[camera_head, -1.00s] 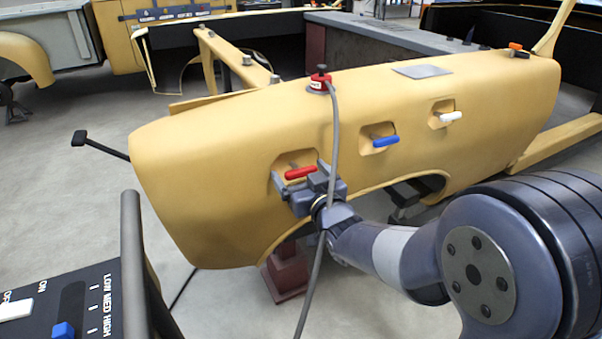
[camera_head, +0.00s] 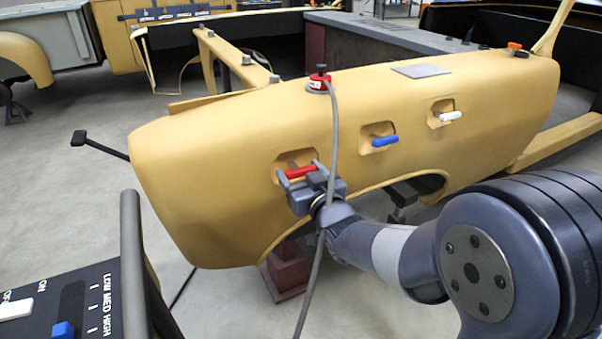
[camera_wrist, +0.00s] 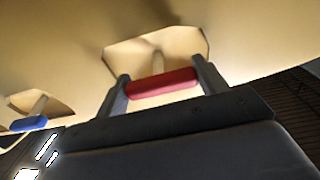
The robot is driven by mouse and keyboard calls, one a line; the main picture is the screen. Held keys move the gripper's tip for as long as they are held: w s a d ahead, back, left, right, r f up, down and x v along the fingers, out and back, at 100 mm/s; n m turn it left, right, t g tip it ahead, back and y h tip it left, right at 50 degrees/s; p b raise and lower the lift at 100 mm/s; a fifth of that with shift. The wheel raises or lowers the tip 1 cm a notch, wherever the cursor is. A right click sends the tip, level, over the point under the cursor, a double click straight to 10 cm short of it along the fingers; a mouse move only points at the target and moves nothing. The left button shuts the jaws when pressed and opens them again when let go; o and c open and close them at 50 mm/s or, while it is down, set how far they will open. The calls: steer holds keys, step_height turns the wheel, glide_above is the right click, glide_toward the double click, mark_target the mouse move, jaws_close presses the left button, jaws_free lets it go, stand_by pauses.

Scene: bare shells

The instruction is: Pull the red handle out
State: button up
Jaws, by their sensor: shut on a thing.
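The red handle (camera_head: 300,172) is a short red bar on a stem in a recess on the near side of the yellow shell (camera_head: 230,130). My gripper (camera_head: 300,171) is at the handle, with one finger at each end of the bar. In the wrist view the red handle (camera_wrist: 162,83) lies between the two fingers of my gripper (camera_wrist: 161,85), and its pale stem runs back into the recess. The fingers are shut on the ends of the handle. The shell's recess is partly hidden by my gripper in the head view.
A blue handle (camera_head: 385,141) and a white handle (camera_head: 450,116) sit in similar recesses to the right. A grey cable hangs from a red button box (camera_head: 319,84) in front of the shell, passing across my wrist. A dark control panel (camera_head: 70,300) stands at the lower left.

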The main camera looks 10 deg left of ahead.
steer(key=shift+b+v, duration=0.6)
steer(key=shift+v, duration=0.6)
steer(key=shift+c, duration=0.3)
steer(key=shift+r, duration=0.15)
steer(key=o, duration=1.4)
steer(key=shift+d, duration=0.1)
steer(key=v, duration=1.1)
steer(key=x, duration=1.1)
steer(key=shift+w+a, duration=0.25)
steer(key=shift+w, duration=0.05)
